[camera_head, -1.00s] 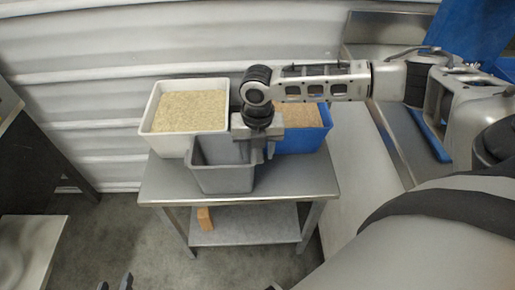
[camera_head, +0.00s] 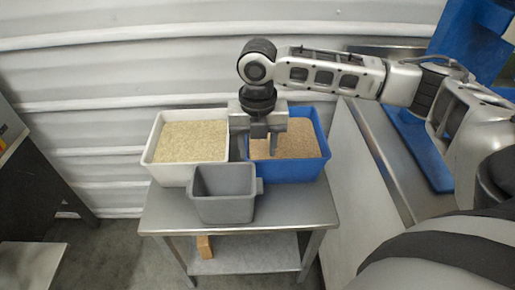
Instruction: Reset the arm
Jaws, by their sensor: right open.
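My right gripper (camera_head: 260,146) points down over the near left part of the blue bin (camera_head: 315,172), its fingers spread apart with nothing between them. The grey hopper (camera_head: 225,209) stands upright at the front of the metal table, in front of the bins. The gripper is above and behind the hopper's right side, apart from it. My left gripper is out of view.
A white bin (camera_head: 165,172) with pale granules stands at the back left of the table (camera_head: 300,210); the blue bin holds brown substrate. An orange-brown block (camera_head: 205,247) is on the lower shelf. A ribbed wall stands behind.

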